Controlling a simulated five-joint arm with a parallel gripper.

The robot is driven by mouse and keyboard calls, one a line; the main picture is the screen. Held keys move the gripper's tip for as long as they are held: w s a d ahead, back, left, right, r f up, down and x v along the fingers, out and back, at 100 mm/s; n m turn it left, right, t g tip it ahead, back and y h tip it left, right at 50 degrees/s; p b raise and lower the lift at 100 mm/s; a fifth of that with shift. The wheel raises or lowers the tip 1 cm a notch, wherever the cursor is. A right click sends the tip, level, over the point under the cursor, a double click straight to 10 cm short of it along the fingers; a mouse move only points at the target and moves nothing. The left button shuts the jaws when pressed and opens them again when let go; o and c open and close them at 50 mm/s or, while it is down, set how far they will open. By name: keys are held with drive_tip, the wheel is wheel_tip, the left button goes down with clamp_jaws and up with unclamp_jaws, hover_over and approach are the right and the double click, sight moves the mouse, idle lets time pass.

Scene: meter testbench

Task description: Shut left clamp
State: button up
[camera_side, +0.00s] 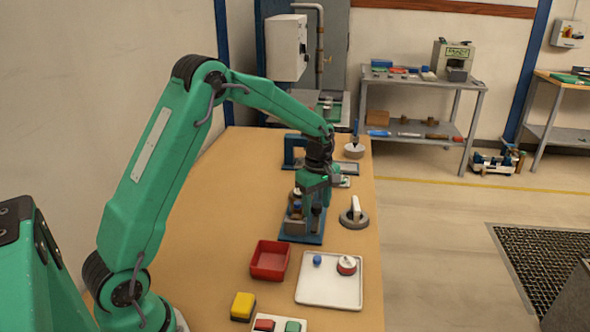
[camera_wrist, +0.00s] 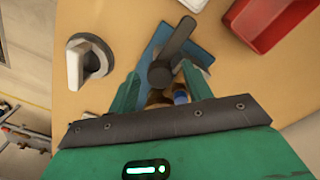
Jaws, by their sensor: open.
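A clamp with a dark bar handle (camera_wrist: 178,38) and round dark end stands on a blue base plate (camera_wrist: 203,50) in the wrist view. The handle points up and to the right there, away from my gripper (camera_wrist: 160,82). My gripper is open, its two green fingers on either side of the clamp's near end. I cannot tell whether they touch it. In the side view my gripper (camera_side: 312,200) hangs low over the blue base plate (camera_side: 300,239) and hides part of the fixture. Which clamp is the left one, I cannot tell.
A grey round dial with a white lever (camera_side: 355,213) stands right of the fixture. A red bin (camera_side: 270,260), a white tray (camera_side: 330,293) and a yellow block (camera_side: 243,306) lie nearer the camera. A blue arch (camera_side: 292,150) stands behind. The tabletop left of the fixture is clear.

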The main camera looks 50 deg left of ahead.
drive_tip(key=shift+c, duration=0.2)
drive_tip(key=c, duration=0.9)
drive_tip(key=shift+c, duration=0.2)
drive_tip(key=shift+m, duration=0.3)
drive_tip(key=m, duration=0.8)
drive_tip(key=shift+r+m, duration=0.1)
drive_tip(key=shift+m, duration=0.3)
drive_tip(key=m, duration=0.8)
drive_tip(key=shift+m, duration=0.3)
